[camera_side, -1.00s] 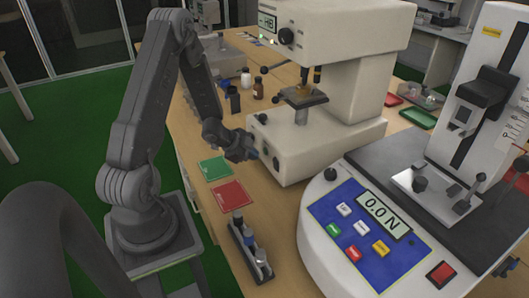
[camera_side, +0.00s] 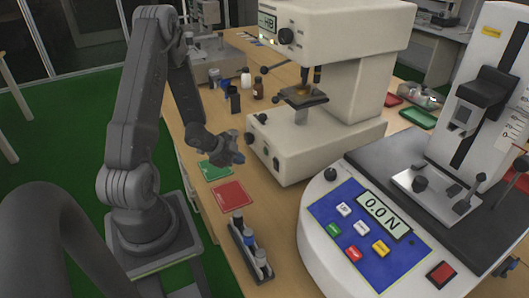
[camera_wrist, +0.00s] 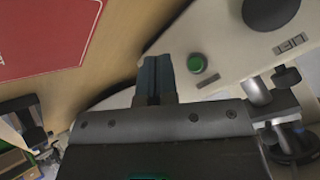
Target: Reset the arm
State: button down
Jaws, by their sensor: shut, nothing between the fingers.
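My gripper (camera_side: 236,152) is above the bench, left of the white hardness tester (camera_side: 300,150). Its fingers are together with nothing seen between them. In the wrist view the closed blue-grey fingertips of my gripper (camera_wrist: 156,78) point toward the bench. Part of a white machine with a green button (camera_wrist: 196,63) lies just beyond them. A green mat (camera_side: 215,171) lies partly under my gripper, and a red mat (camera_side: 230,196) lies nearer the camera. The red mat also shows at upper left in the wrist view (camera_wrist: 45,35).
A rack with several small cylinders (camera_side: 250,250) stands near the bench's front edge. The force tester with a blue panel (camera_side: 365,235) fills the right. Dark and brown bottles (camera_side: 258,90) stand behind my gripper. A red tray and a green tray (camera_side: 418,118) are farther right.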

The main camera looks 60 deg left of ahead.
dwell(0.4)
jog(key=w+d+r+n+g+y, duration=0.1)
jog(key=d+r+n+y, duration=0.15)
jog(key=r, duration=0.35)
jog(key=w+d+r+n+y, duration=0.1)
jog(key=w+d+r, duration=0.15)
jog(key=r, duration=0.45)
jog(key=d+r+n+g+y, duration=0.1)
jog(key=d+r+n+y, duration=0.15)
jog(key=r, duration=0.35)
jog(key=s+d+r+n+h, duration=0.1)
jog(key=s+d+r, duration=0.2)
jog(key=d, duration=0.3)
jog(key=s+d+r+h, duration=0.2)
jog(key=s+d+r, duration=0.1)
jog(key=s+d, duration=0.2)
jog(key=s+d+r+n+g+h, duration=0.1)
jog(key=s+d+r+h, duration=0.1)
jog(key=s+d, duration=0.3)
jog(key=shift+d+r+n, duration=0.3)
jog(key=shift+d+r, duration=0.2)
jog(key=shift+d, duration=0.75)
dwell(0.9)
